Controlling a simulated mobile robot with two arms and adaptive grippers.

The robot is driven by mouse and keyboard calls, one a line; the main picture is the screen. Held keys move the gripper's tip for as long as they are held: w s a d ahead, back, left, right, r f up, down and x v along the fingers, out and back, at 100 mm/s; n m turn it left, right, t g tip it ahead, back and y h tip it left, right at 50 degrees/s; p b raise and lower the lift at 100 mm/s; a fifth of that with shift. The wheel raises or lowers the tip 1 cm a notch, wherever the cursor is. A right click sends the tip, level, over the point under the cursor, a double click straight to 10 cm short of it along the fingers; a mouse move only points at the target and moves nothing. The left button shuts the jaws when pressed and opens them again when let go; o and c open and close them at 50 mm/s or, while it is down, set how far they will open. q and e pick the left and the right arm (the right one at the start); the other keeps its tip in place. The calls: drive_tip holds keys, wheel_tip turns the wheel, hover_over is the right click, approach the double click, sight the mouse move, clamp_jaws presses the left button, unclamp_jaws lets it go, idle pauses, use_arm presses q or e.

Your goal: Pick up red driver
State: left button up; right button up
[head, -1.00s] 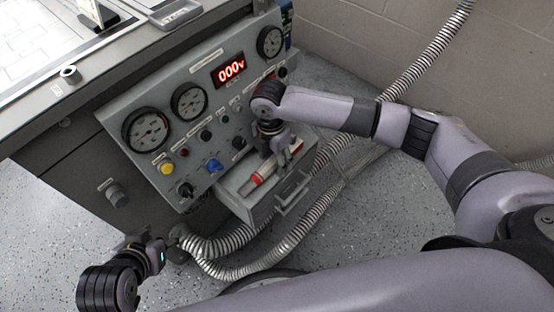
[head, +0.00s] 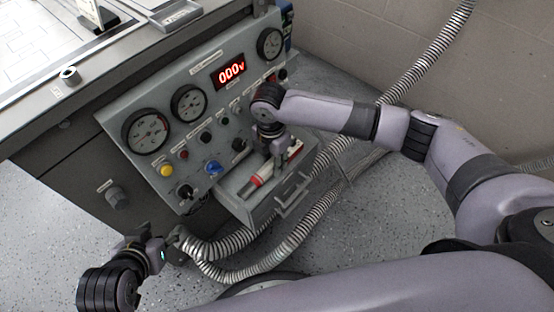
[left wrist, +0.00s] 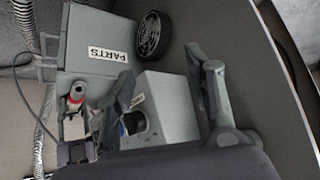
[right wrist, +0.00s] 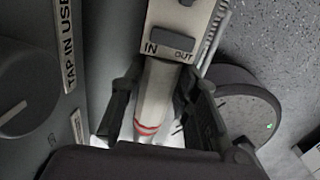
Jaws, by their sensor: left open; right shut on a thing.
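The red driver (head: 265,172), a red and white rod-like tool, lies slanted at the open grey drawer (head: 232,198) under the control panel. My right gripper (head: 277,151) is at its upper end, shut on it. In the right wrist view a pale shaft with red bands (right wrist: 148,128) runs between the fingers (right wrist: 160,115); the rest of the tool is partly hidden. I cannot tell whether it is clear of the drawer floor. My left gripper (left wrist: 165,95) is open and empty; in the head view (head: 160,248) it is low at the left.
The control panel (head: 205,130) has dials, knobs and a red display (head: 231,72). A ribbed hose (head: 265,262) loops below the drawer. The left wrist view shows a grey box labelled PARTS (left wrist: 92,30). A worktop (head: 40,85) is at upper left; speckled floor (head: 60,225) is free at left.

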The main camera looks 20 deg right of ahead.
clamp_jaws()
use_arm(q)
drive_tip(key=shift+s, duration=0.15)
use_arm(e)
drive_tip(key=shift+r, duration=0.15)
wheel_tip(320, 180, up, 3)
drive_tip(key=shift+d+f+p, duration=0.1)
drive_tip(key=shift+f+p, duration=0.1)
drive_tip(key=shift+p, duration=0.55)
wheel_tip(320, 180, up, 4)
drive_tip(key=shift+r+p, duration=0.15)
drive_tip(key=shift+p, duration=0.7)
use_arm(q)
drive_tip(key=s+a+g+y, duration=0.1)
drive_tip(key=s+a+g, duration=0.1)
drive_tip(key=s+g, duration=0.35)
wheel_tip(320, 180, down, 11)
drive_tip(key=p, duration=0.3)
drive_tip(key=shift+f+t, duration=0.2)
drive_tip(key=shift+t, duration=0.15)
use_arm(e)
drive_tip(key=s+d, duration=0.5)
drive_tip(key=s, duration=0.3)
drive_tip(key=s+d, duration=0.5)
drive_tip(key=s, duration=0.3)
drive_tip(key=shift+s+d, duration=0.3)
drive_tip(key=shift+d, duration=0.1)
use_arm(q)
drive_tip(key=shift+s+d, duration=0.1)
